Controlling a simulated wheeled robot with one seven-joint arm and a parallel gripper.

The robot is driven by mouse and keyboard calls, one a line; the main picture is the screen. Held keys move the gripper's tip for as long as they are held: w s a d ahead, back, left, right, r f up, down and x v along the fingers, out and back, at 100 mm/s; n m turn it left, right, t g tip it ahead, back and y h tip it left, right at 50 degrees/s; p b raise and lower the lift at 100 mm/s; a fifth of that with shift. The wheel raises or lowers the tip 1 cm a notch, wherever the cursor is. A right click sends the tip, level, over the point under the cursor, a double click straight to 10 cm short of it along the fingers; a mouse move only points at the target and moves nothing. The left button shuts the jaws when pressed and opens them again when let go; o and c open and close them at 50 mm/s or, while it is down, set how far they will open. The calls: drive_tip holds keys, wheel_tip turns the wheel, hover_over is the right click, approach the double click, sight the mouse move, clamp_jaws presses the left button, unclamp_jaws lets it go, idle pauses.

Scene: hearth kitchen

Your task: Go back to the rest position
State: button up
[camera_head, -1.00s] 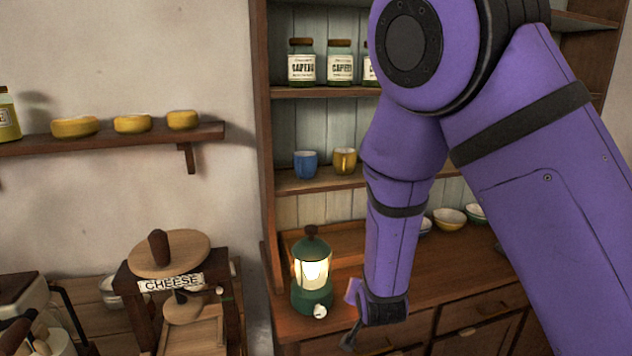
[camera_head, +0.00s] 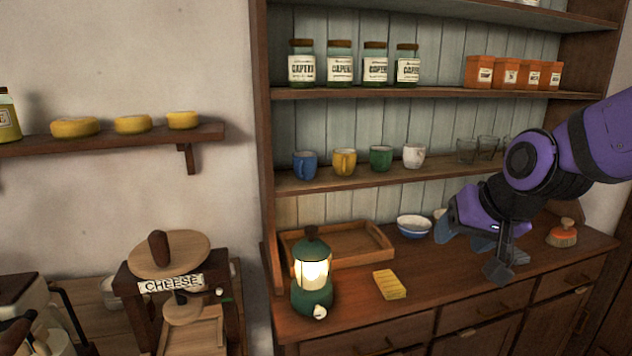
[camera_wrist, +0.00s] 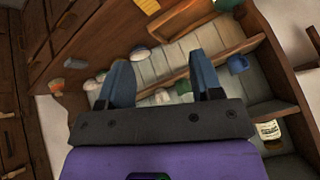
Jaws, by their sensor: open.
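My gripper (camera_head: 490,262) is at the end of my purple arm on the right of the head view, above the dresser counter (camera_head: 440,288). Its fingers are apart with nothing between them. In the wrist view my gripper (camera_wrist: 164,88) shows two spread blue-grey fingers, with the dresser's back boards and shelves beyond them. No object is held.
A lit green lantern (camera_head: 312,285), a yellow block (camera_head: 389,285), a wooden tray (camera_head: 365,243), a bowl (camera_head: 413,226) and an orange brush (camera_head: 562,234) stand on the counter. Mugs (camera_head: 380,158) and jars (camera_head: 375,65) fill the shelves. A cheese stand (camera_head: 170,283) is at left.

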drive_tip(key=s+d+r+h, duration=0.1)
drive_tip(key=s+d+r, duration=0.2)
drive_tip(key=s, duration=0.4)
drive_tip(key=s+d+r+n+g+h, duration=0.1)
drive_tip(key=s+d+r, duration=0.2)
drive_tip(key=s, duration=0.5)
drive_tip(key=shift+s+d+r+n, duration=0.2)
drive_tip(key=shift+s+d+n, duration=0.1)
drive_tip(key=shift+d, duration=0.1)
